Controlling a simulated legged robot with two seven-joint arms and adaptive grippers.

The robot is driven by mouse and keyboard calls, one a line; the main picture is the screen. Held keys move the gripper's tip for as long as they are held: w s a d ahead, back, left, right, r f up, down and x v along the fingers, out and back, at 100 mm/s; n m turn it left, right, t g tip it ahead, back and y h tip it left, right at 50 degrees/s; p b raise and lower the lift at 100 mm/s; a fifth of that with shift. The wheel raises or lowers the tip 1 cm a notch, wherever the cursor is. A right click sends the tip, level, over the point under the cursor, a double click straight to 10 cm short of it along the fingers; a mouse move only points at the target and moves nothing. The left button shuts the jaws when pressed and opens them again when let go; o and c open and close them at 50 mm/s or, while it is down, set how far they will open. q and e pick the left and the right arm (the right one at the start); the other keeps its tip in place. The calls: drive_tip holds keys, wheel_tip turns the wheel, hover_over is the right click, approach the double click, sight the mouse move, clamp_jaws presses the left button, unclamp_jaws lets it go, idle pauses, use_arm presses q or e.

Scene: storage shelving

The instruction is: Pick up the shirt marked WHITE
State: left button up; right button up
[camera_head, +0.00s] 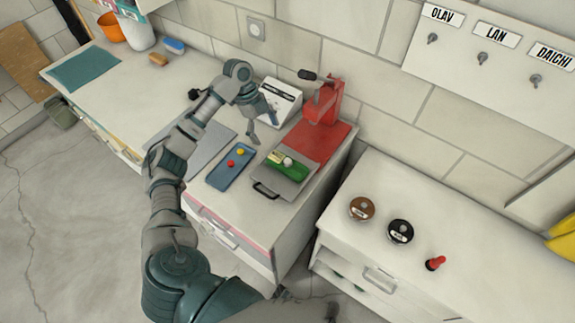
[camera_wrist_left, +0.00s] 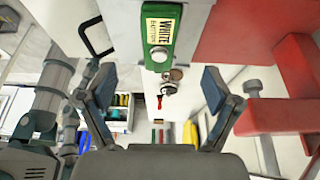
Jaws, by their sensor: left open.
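I see no shirt. A green block (camera_head: 291,167) with a pale label lies on a grey tray (camera_head: 290,187) with a black handle, on the white counter. In the left wrist view the green block (camera_wrist_left: 156,54) shows its label reading WHITE, with smaller words below. My left gripper (camera_head: 264,128) is open and empty, above the counter and up-left of the block in the head view. In the left wrist view my fingers (camera_wrist_left: 158,85) are spread, with the block beyond them near the top edge. My right gripper is not in view.
A red press (camera_head: 322,103) on a red mat (camera_head: 317,141) and a white machine (camera_head: 281,99) stand behind. A blue tray (camera_head: 230,167) with small red and yellow things lies left of the block. A gap separates the right cabinet (camera_head: 440,235).

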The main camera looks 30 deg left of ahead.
use_arm(q)
hover_over(277, 157)
drive_tip(key=a, duration=0.2)
wheel_tip(277, 157, down, 6)
drive_tip(key=shift+w+d+r, duration=0.1)
drive_tip(key=shift+w+d, duration=0.05)
drive_tip(key=shift+a+x, duration=0.2)
drive_tip(key=shift+x, duration=2.65)
drive_tip(key=c, duration=1.3)
